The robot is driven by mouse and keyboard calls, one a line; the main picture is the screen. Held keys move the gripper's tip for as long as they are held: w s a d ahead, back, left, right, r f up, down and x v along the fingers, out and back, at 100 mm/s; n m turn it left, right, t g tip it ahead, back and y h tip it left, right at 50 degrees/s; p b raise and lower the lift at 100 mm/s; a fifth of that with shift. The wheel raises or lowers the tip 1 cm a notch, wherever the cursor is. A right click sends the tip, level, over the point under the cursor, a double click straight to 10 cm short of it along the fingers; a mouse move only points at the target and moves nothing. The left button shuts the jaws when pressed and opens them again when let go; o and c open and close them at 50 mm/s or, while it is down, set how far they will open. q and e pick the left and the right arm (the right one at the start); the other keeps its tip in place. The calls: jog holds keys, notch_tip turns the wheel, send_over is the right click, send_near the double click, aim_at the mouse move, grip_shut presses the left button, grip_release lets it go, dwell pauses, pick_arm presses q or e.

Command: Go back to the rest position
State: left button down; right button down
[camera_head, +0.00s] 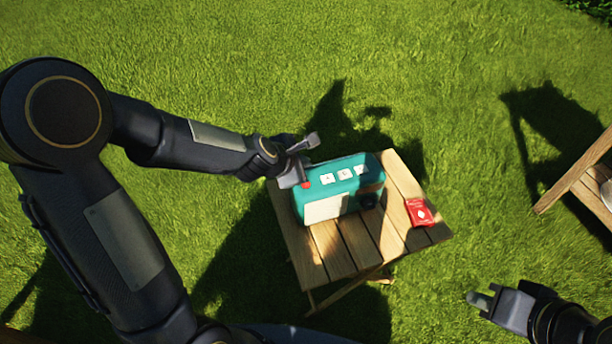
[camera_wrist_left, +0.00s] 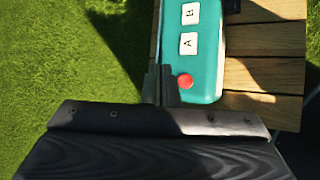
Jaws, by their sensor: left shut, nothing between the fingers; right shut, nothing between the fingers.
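My left gripper (camera_head: 304,181) is shut and empty at the left end of a teal box-shaped device (camera_head: 357,166). In the left wrist view the shut fingers (camera_wrist_left: 161,86) are beside the device's end, close to its red button (camera_wrist_left: 185,82); I cannot tell whether they touch it. White keys marked A and B show on the device's top (camera_wrist_left: 189,43). My right gripper (camera_head: 481,299) is shut and empty over the grass at the lower right, away from the table.
The device stands on a small slatted wooden table (camera_head: 333,251). A red packet (camera_head: 419,212) lies at the table's right side. Part of another wooden piece of furniture (camera_head: 578,172) shows at the right edge. Open grass (camera_head: 200,60) surrounds everything.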

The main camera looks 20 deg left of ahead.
pick_arm(q)
jog(key=shift+r, duration=0.25)
jog(key=s+a+r+m+h+p, duration=0.2)
jog(key=s+r+m+p, duration=0.3)
jog(key=s+r+m, duration=0.6)
jog(key=s+a+r+m+g+p, duration=0.1)
jog(key=s+r+m+p, duration=0.2)
jog(key=s, duration=0.5)
jog(key=s+a+r+m+g+y+p, duration=0.1)
jog(key=s+a+r+m+g+p, duration=0.1)
jog(key=s+m, duration=0.5)
notch_tip(320, 180, up, 3)
jog(key=shift+s+a+f+p, duration=0.1)
jog(key=shift+s+a+p, duration=0.05)
jog(key=shift+s+p, duration=0.35)
